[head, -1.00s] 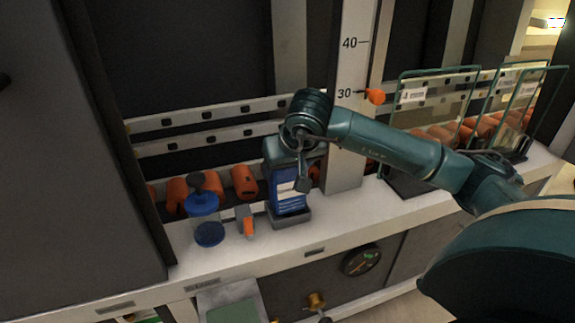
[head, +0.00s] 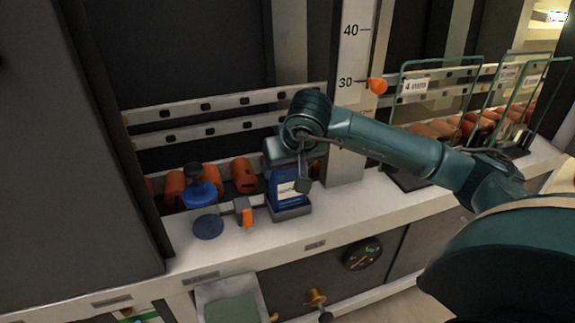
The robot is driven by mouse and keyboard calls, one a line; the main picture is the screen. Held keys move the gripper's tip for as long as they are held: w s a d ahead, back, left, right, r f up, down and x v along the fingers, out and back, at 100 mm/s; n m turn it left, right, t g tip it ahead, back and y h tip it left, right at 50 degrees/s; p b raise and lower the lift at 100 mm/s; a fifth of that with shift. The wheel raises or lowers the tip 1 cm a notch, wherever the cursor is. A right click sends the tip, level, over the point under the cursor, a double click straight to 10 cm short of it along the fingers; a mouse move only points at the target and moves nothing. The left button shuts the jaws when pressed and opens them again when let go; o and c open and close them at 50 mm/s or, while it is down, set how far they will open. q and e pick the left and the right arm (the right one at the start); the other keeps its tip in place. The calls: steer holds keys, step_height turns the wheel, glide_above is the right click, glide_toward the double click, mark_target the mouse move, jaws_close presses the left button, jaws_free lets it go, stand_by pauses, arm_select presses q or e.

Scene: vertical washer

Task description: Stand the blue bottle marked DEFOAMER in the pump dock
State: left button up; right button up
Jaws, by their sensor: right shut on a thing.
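The blue bottle (head: 283,190) with a pale label stands upright at the grey dock (head: 291,213) on the white ledge. Its lower end meets the dock's low rim; I cannot tell if it is fully seated. My right gripper (head: 294,166) is shut on the bottle's upper part, coming from above and hiding its top and right side. The marking on the label is too small to read. My left gripper is out of view.
A blue pump-like part (head: 202,192) and a grey block with an orange tab (head: 244,211) stand just left of the dock. Orange cylinders (head: 243,175) lie behind. A white scale post (head: 348,110) rises behind right.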

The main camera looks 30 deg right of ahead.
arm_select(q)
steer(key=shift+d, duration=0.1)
arm_select(e)
steer(key=shift+f, duration=0.15)
steer(key=o, duration=1.5)
steer(key=shift+c, duration=0.2)
steer(key=shift+f, duration=0.1)
arm_select(q)
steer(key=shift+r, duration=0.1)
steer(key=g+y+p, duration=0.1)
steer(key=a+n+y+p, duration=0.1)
steer(key=p, duration=0.1)
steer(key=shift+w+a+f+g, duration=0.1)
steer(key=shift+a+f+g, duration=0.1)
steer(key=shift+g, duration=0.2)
arm_select(e)
steer(key=v, duration=1.3)
steer(key=shift+r, duration=0.2)
